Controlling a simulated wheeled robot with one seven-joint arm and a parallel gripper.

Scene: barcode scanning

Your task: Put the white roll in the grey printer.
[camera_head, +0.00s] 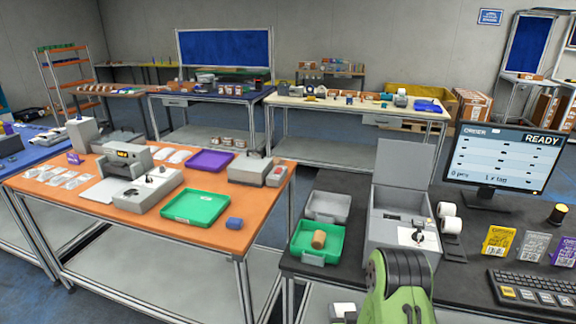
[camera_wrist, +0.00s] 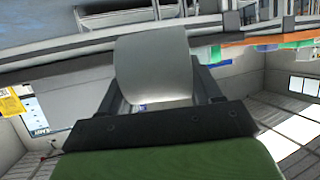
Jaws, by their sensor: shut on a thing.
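The grey printer (camera_head: 385,232) stands on the dark table with its lid (camera_head: 404,162) raised. Its inner compartment is partly visible, and a white patch with small dark parts shows near its front right. In the wrist view, my gripper (camera_wrist: 155,88) is shut on a white roll (camera_wrist: 153,62), which sits between the two dark fingers. The held roll is not clearly seen in the head view, where my green arm fills the bottom edge in front of the printer. The wrist view is tilted over, and the printer is not clearly identifiable there.
A monitor (camera_head: 500,165), coloured packets and a keyboard (camera_head: 535,293) occupy the right side.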

